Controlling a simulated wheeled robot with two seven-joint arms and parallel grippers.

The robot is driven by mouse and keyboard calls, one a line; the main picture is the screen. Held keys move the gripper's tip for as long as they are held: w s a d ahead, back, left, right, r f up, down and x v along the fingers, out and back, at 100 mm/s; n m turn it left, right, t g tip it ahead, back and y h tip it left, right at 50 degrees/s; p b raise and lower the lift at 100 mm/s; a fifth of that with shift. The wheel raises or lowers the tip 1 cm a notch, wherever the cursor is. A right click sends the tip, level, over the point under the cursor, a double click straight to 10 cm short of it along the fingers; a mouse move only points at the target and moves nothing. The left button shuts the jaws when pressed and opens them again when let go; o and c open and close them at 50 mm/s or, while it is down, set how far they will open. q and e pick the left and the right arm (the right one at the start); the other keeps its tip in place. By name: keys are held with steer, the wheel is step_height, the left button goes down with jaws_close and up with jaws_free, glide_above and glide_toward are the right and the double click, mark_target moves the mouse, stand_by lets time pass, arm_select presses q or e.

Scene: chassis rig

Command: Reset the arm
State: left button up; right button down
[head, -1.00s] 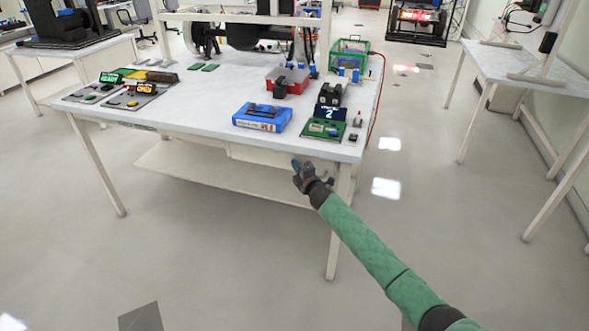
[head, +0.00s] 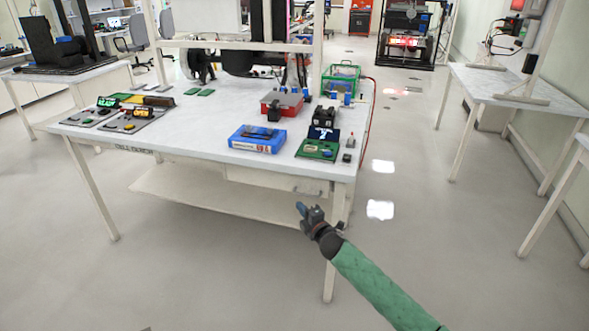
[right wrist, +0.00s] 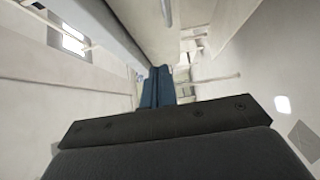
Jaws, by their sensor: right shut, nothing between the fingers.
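My right gripper (head: 301,208) is in front of the work table, lower than its top and near its front right leg. In the right wrist view its two blue fingers (right wrist: 157,88) are together with nothing between them. My right arm in its green sleeve comes in from the lower right of the head view. The gripper appears apart from the table (head: 190,132). My left gripper is not in either view.
On the table are a blue case (head: 257,139), a green board with a small display (head: 318,150), a red box (head: 282,102), a green crate (head: 341,80) and control panels (head: 127,120). A side table (head: 515,92) stands at the right. The floor between is clear.

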steer(key=d+f+m+h, duration=0.1)
steer(key=d+m+h, duration=0.3)
steer(key=m+h, duration=0.25)
steer(key=s+d+r+m+g+h, duration=0.25)
steer(key=s+r+m+g, duration=0.25)
steer(key=s+r+m, duration=0.4)
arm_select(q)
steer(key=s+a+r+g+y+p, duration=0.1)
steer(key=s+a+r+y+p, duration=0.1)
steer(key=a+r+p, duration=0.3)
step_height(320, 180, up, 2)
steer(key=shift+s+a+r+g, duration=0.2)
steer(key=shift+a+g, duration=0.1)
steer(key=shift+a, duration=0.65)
arm_select(e)
steer(key=s+f+m+g+y, duration=0.1)
steer(key=s+f+g, duration=0.2)
steer(key=s, duration=1.3)
steer(key=s+d+f+m+g, duration=0.1)
steer(key=s+f, duration=0.6)
steer(key=s, duration=0.9)
steer(key=s+d+f+m+g+y, duration=0.1)
steer(key=s+f+m+g, duration=0.2)
steer(key=s, duration=1.3)
step_height(320, 180, down, 2)
steer(key=shift+s+d+f+g+y, duration=0.25)
steer(key=shift+s+g+y, duration=0.1)
steer(key=shift+g, duration=0.55)
steer(key=shift+m, duration=0.25)
